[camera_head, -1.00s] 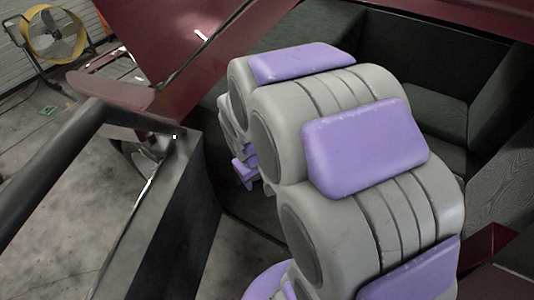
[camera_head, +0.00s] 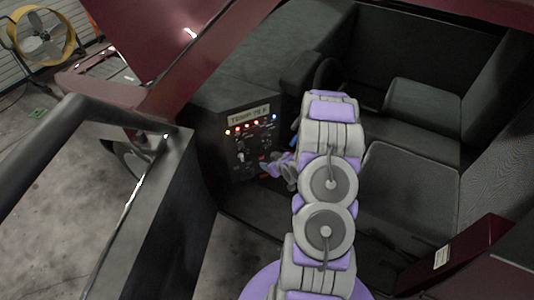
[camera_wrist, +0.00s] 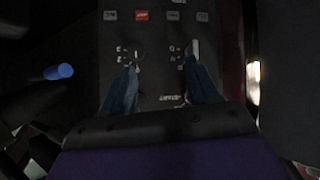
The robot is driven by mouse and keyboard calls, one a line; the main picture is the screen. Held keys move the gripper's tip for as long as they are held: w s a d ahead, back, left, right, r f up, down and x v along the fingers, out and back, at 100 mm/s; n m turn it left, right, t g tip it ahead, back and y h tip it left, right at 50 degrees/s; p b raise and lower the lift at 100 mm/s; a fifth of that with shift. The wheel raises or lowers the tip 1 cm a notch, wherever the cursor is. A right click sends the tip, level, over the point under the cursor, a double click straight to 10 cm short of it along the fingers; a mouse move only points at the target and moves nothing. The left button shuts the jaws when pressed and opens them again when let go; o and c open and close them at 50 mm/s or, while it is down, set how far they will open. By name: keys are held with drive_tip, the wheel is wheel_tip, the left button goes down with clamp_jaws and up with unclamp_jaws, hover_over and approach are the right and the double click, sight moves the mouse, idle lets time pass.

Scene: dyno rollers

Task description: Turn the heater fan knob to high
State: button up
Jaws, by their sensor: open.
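A dark control panel (camera_head: 240,150) with a row of coloured lights and several small controls shows left of my arm in the head view. The panel face (camera_wrist: 160,45) fills the upper middle of the wrist view. A small control (camera_wrist: 137,52) sits by the left fingertip and a light, upright one (camera_wrist: 195,47) by the right fingertip. The labels are too dark to read, so I cannot tell which is the heater fan knob. My gripper (camera_wrist: 160,70) is open, its two blue fingers apart in front of the panel. In the head view my gripper (camera_head: 270,167) is partly hidden.
A row of buttons, one red (camera_wrist: 142,15), runs along the panel's top. A blue-tipped rod (camera_wrist: 58,72) stands left of the fingers. Dark seats (camera_head: 410,185) lie right of my arm. An open door (camera_head: 150,225) stands at left.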

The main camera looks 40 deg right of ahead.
wheel_tip(320, 180, down, 5)
drive_tip(key=s+m+t, duration=0.1)
drive_tip(key=s+t, duration=0.1)
drive_tip(key=t, duration=0.1)
drive_tip(key=m+t+h, duration=0.4)
drive_tip(key=m, duration=0.1)
approach(266, 150)
drive_tip(key=b+x, duration=0.4)
drive_tip(key=x, duration=0.4)
drive_tip(key=shift+w+b, duration=0.25)
drive_tip(key=shift+b, duration=0.15)
drive_tip(key=c, duration=1)
drive_tip(key=shift+r, duration=0.1)
drive_tip(key=shift+c, duration=0.2)
